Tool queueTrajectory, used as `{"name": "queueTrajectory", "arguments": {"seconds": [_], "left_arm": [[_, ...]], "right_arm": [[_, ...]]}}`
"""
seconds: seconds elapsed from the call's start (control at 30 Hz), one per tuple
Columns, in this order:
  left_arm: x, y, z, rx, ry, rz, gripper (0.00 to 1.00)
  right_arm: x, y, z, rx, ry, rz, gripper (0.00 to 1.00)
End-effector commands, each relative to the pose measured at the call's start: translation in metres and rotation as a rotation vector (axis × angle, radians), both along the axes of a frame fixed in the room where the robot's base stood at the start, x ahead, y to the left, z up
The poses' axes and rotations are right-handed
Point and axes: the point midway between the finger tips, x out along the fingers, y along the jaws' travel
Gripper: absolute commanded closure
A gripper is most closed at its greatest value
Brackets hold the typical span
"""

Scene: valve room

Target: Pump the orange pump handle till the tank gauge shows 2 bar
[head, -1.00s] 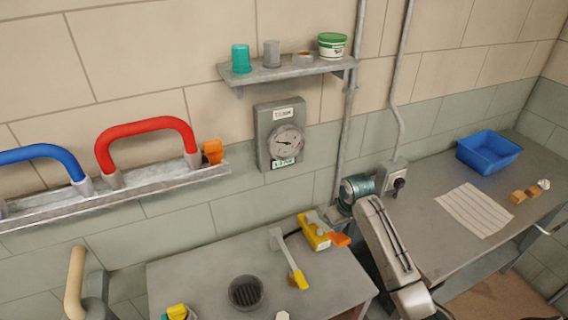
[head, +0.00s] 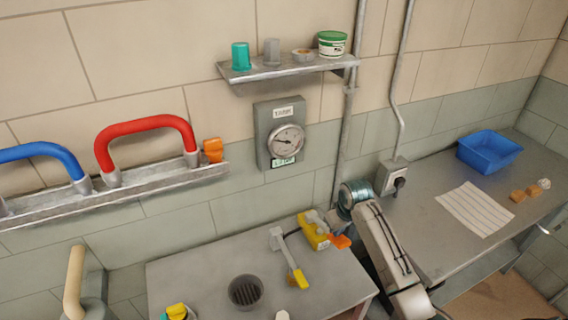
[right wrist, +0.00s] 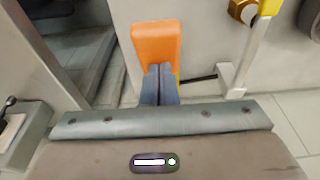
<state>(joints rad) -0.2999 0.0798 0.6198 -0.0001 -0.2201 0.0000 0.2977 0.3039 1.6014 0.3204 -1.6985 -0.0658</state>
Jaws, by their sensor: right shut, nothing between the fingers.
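The orange pump handle (head: 340,241) sits at the right end of the small grey bench, beside a yellow block (head: 313,230). In the right wrist view the orange handle (right wrist: 157,45) stands just beyond my fingertips. My right gripper (right wrist: 158,72) is shut and empty, its fingertips at the lower part of the handle; I cannot tell whether they touch it. In the head view my right gripper (head: 336,222) is small and partly hidden near the handle. The round tank gauge (head: 287,140) hangs on a grey wall plate; its reading is too small to tell.
A yellow-ended lever (head: 292,262) and a dark round drain (head: 245,292) are on the grey bench (head: 195,270). Red (head: 146,125) and blue (head: 40,152) handles are on the wall rail. A blue bin (head: 489,152) stands on the right bench.

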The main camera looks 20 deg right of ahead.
Motion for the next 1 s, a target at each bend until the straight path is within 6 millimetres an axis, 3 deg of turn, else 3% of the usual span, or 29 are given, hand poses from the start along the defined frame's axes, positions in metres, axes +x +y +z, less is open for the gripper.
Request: {"name": "queueTrajectory", "arguments": {"seconds": [0.87,1.0], "left_arm": [[0.0,0.0,-0.02,0.0,-0.001,0.0,1.0],[0.0,0.0,-0.019,0.0,-0.001,0.0,1.0]], "right_arm": [[-0.001,0.0,-0.065,0.001,0.002,-0.001,1.0],[0.0,0.0,-0.064,0.001,0.001,-0.001,1.0]]}}
